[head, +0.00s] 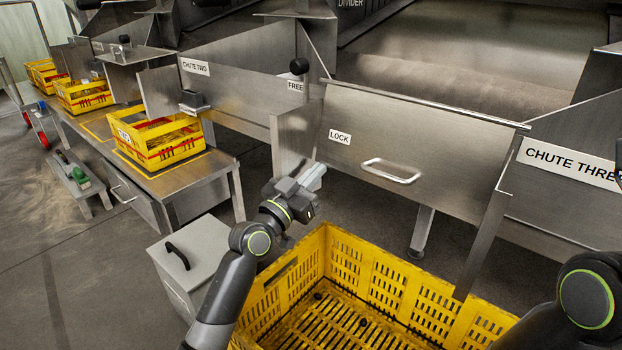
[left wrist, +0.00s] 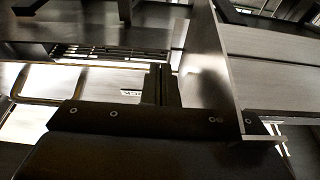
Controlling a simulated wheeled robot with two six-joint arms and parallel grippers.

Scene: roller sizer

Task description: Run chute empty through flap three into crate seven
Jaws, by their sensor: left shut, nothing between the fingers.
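The steel flap (head: 440,150) of chute three has a U-shaped handle (head: 391,171) and a LOCK label (head: 340,137). A black ball knob (head: 299,66) stands just above the FREE label (head: 296,86). The CHUTE THREE label (head: 568,163) is on the right side wall. A large yellow crate (head: 382,282) stands below the flap; its visible floor has only a few small dark lumps, and no number shows. My left gripper (head: 314,178) is shut and empty, left of the flap and above the crate's back left; its fingers show in the left wrist view (left wrist: 160,86). My right gripper is out of view.
A grey box (head: 192,262) with a black handle stands left of the crate. A yellow crate (head: 155,140) sits on a bench below CHUTE TWO (head: 195,66), with more crates farther left. Open floor (head: 70,260) lies at left. My right arm shows at lower right.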

